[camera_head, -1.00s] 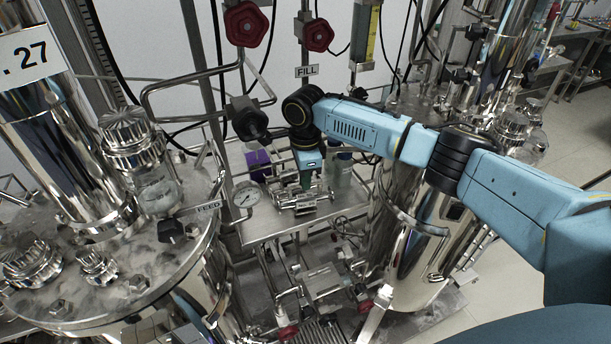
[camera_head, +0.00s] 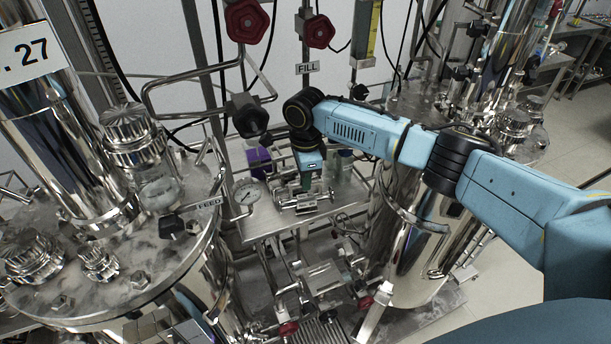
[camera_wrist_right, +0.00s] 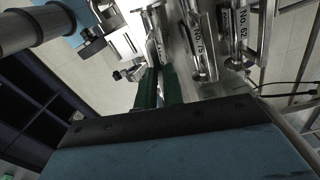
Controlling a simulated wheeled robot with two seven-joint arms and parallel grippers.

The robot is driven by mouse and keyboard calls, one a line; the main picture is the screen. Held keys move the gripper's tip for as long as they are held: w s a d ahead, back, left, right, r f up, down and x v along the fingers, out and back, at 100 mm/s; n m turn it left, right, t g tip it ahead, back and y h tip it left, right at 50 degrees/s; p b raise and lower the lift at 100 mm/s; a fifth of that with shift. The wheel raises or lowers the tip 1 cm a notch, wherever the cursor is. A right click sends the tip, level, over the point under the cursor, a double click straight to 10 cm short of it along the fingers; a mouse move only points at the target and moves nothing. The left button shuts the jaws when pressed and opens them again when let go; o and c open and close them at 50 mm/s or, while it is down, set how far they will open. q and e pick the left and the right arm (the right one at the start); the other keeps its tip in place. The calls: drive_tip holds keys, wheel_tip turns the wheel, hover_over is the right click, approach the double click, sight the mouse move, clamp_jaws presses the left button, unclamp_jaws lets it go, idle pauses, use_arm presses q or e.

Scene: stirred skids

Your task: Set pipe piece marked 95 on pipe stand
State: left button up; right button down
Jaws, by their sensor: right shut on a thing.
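My right gripper (camera_head: 307,181) points down over the small metal shelf in the head view. Its green fingers (camera_wrist_right: 161,88) are shut on a shiny metal pipe piece (camera_wrist_right: 154,28) in the right wrist view. The label on that piece is too oblique to read. Beside it are pipe pieces marked No. 75 (camera_wrist_right: 196,40) and No. 82 (camera_wrist_right: 240,30). In the head view the metal pieces (camera_head: 304,203) sit close together under the gripper, and I cannot tell them apart. I cannot make out the pipe stand for sure. My left gripper is out of view.
The metal shelf (camera_head: 268,225) also holds a purple object (camera_head: 259,162). A large vessel (camera_head: 100,265) is at left, a shiny tank (camera_head: 405,245) at right. Pipes and valves crowd the space below.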

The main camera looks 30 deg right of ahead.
drive_tip(key=shift+f, duration=0.2)
drive_tip(key=c, duration=1.5)
unclamp_jaws()
drive_tip(key=shift+o, duration=0.2)
drive_tip(key=shift+f, duration=0.1)
wheel_tip(320, 180, up, 8)
drive_tip(key=shift+f, duration=0.15)
drive_tip(key=shift+f, duration=0.1)
